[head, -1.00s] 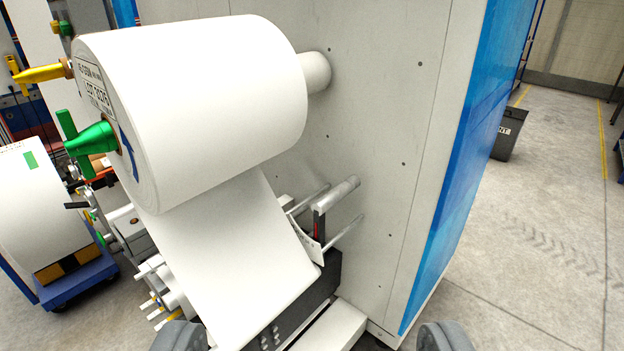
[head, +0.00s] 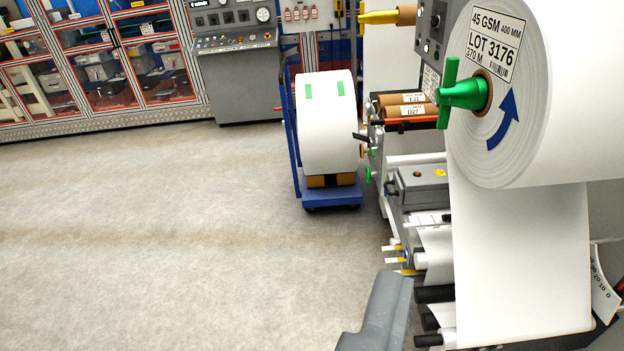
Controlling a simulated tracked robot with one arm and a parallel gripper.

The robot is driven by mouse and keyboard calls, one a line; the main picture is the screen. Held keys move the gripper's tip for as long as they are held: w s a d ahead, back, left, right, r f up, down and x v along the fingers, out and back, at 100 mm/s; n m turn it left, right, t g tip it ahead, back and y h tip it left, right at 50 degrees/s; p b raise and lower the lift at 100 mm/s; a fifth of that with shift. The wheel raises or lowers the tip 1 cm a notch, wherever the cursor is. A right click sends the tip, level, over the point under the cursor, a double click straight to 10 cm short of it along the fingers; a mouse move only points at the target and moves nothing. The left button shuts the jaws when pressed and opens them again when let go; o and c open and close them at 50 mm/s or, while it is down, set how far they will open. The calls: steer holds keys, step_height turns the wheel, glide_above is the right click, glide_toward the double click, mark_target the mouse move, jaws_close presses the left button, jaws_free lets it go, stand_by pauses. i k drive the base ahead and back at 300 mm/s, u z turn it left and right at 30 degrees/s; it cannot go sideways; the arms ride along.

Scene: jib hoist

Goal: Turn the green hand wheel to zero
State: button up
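A green cone with a cross bar (head: 464,94) sits in the core of the big white paper roll, at the upper right of the head view. Small green knobs (head: 369,175) show further left on the machine. I cannot tell which of these is the hand wheel. A curved scale with numbers down to 0 (head: 603,287) shows at the right edge, partly cut off; no pointer reading is clear. My gripper (head: 505,312) is at the bottom right, apart from the green parts. Its left grey finger shows clearly, the other only at the corner; it looks open and empty.
The white paper roll (head: 570,90) and its hanging web (head: 520,270) fill the right side. A blue trolley (head: 333,196) carries another white roll (head: 326,120). A grey control console (head: 238,80) and shelving (head: 95,70) stand behind. The floor at left is clear.

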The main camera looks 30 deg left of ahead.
mark_target(369, 174)
steer(key=u, duration=0.65)
steer(key=i, duration=1.65)
steer(key=u, duration=0.2)
steer(key=i, duration=2.05)
steer(key=z, duration=0.25)
